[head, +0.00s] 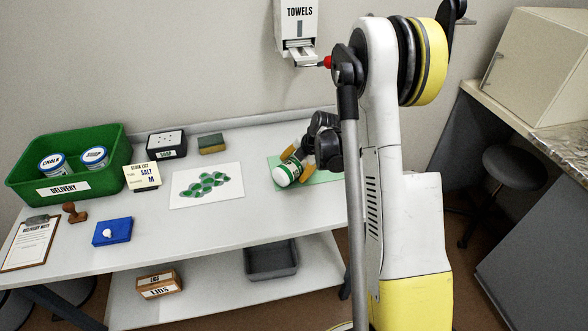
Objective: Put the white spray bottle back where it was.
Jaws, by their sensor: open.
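I see no white spray bottle in the head view. The nearest white thing to my gripper (298,158) is a white container with a green band (284,175). It looks tilted or lying, at the left edge of a pale green mat (323,177) on the right part of the bench. My gripper is open, with its orange fingertips close to the container's upper right side. I cannot tell whether they touch it. My own arm hides the right end of the bench and part of the mat.
On the bench (255,215) are a green delivery bin (95,180) with two tubs, a stock list card (142,177), a sheet with green shapes (207,184), a sponge (211,144) and a blue box (112,231). A towel dispenser (297,25) hangs behind. The front middle is clear.

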